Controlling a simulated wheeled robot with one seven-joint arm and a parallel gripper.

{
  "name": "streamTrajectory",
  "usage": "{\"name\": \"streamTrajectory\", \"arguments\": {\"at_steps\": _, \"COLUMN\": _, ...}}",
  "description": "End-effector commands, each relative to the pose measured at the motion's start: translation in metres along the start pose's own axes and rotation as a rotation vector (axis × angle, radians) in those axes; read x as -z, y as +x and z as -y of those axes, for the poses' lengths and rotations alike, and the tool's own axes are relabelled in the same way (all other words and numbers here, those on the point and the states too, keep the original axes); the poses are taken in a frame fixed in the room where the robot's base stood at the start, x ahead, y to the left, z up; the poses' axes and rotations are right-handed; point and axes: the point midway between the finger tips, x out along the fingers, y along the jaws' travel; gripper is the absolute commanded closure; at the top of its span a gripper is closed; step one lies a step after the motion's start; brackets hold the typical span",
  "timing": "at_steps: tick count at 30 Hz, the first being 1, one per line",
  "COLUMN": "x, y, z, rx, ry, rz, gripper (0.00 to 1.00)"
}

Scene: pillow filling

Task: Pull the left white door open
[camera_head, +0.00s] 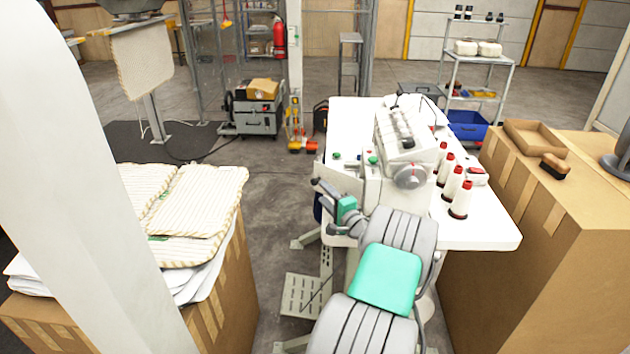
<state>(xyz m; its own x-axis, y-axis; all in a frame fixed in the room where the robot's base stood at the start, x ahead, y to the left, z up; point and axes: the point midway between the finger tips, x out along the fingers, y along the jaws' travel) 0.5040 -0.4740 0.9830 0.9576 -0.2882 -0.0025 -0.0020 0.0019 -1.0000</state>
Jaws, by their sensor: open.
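My gripper (320,191) is at the end of my grey and teal arm, in front of the sewing table's left front edge. It points to the left, appears empty, and its small dark fingers look apart. A large smooth white panel (70,170) slants down the left foreground, far to the left of my gripper. I cannot tell whether it is a door, and no handle shows on it. Pale panelled walls or doors (447,38) with yellow frames stand far off at the back. No left white door can be clearly made out.
A white table (485,232) with a sewing machine (402,140) and thread cones (462,198) stands beside my arm. Cardboard boxes flank both sides; striped pillow covers (203,200) lie on the left one. A tool cart (258,115) stands behind. Grey floor (265,215) is open between.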

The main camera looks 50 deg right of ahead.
Motion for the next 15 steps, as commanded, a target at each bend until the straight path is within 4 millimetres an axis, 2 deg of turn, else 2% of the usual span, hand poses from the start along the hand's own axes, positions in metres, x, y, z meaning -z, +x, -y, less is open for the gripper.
{"name": "streamTrajectory", "arguments": {"at_steps": 4, "x": 0.002, "y": 0.015, "z": 0.002, "rx": 0.006, "ry": 0.004, "rz": -0.003, "gripper": 0.56}}
{"name": "streamTrajectory", "arguments": {"at_steps": 12, "x": 0.003, "y": 0.065, "z": 0.003, "rx": 0.005, "ry": 0.001, "rz": -0.003, "gripper": 0.56}}
{"name": "streamTrajectory", "arguments": {"at_steps": 15, "x": 0.003, "y": 0.074, "z": 0.002, "rx": 0.005, "ry": 0.000, "rz": -0.004, "gripper": 0.56}}
